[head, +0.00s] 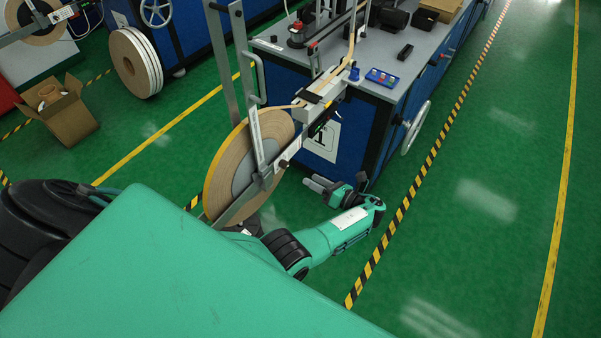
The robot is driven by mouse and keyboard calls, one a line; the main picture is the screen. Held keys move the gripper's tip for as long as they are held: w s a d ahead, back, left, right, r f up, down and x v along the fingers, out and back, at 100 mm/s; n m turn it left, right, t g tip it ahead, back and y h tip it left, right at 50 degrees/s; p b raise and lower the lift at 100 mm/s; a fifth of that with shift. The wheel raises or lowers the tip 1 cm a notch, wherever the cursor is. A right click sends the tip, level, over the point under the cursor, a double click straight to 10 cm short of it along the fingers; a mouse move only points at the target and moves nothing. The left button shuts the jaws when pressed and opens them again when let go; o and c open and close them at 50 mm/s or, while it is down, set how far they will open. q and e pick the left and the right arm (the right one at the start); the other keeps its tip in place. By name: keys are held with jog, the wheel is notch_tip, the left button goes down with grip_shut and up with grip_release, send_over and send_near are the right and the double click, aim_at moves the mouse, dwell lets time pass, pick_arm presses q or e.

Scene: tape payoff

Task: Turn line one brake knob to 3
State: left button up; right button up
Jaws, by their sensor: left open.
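The payoff reel (222,170) of tan tape hangs upright on a grey metal frame (259,140) at the end of the blue machine marked 1 (322,140). A grey hub plate covers the middle of the reel. I cannot pick out the brake knob or its scale for certain; small dark fittings sit on the frame's arm by the reel. My left gripper (313,184) is open and empty, right of the reel and below the machine's corner, apart from both, with its fingers pointing left. My right gripper is not in view.
The grey machine top (370,65) carries a blue button box (382,77) and dark parts. A white handwheel (416,127) juts from its right side. Another reel (135,62) and an open cardboard box (62,108) stand at left. Green floor is clear at right.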

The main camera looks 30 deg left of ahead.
pick_arm(q)
jog(key=shift+s+d, duration=0.15)
jog(key=shift+d, duration=1.55)
